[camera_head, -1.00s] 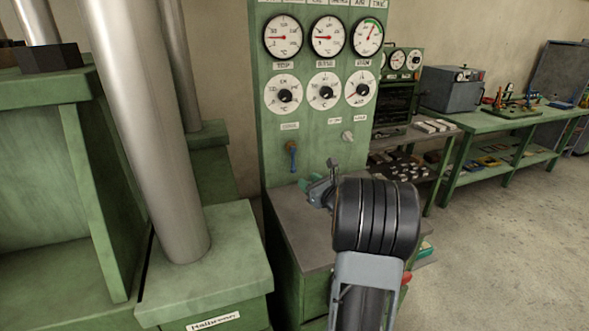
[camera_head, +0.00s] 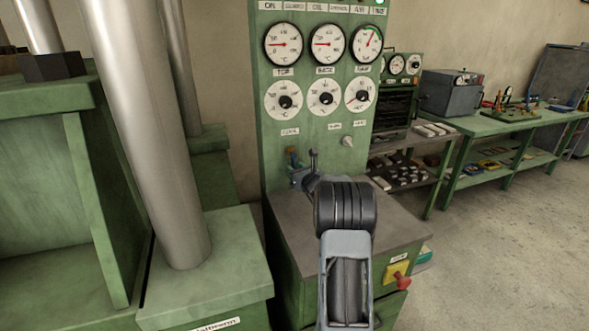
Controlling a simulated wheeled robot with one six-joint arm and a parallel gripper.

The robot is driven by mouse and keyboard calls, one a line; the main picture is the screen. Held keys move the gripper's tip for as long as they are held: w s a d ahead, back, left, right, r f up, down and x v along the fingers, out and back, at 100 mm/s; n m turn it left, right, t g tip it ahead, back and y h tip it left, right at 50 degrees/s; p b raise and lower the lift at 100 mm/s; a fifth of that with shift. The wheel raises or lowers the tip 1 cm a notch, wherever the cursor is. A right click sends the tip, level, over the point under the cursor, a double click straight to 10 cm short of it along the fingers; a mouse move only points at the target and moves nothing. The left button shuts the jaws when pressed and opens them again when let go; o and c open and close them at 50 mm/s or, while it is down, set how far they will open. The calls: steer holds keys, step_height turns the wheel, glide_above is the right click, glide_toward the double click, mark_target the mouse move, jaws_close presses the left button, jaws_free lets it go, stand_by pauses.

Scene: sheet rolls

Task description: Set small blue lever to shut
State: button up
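The small blue lever (camera_head: 291,154) is on the front of the green control panel (camera_head: 309,154), low on its left side, under a small label. Its lower end is partly hidden by my gripper (camera_head: 304,167). My gripper is close in front of the lever, just below and to its right. Its fingers look spread apart, one standing up on the right and one lower left. I see nothing held between them. Whether a finger touches the lever cannot be told.
A pale knob (camera_head: 347,141) sits on the panel to the right of the lever. Dials and gauges are above. A grey-topped ledge (camera_head: 385,226) lies below, with a red knob on yellow (camera_head: 398,276) on its front. A thick metal column (camera_head: 152,130) stands at left.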

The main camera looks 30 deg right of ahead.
steer(key=shift+w, duration=0.35)
jaws_close()
stand_by(0.4)
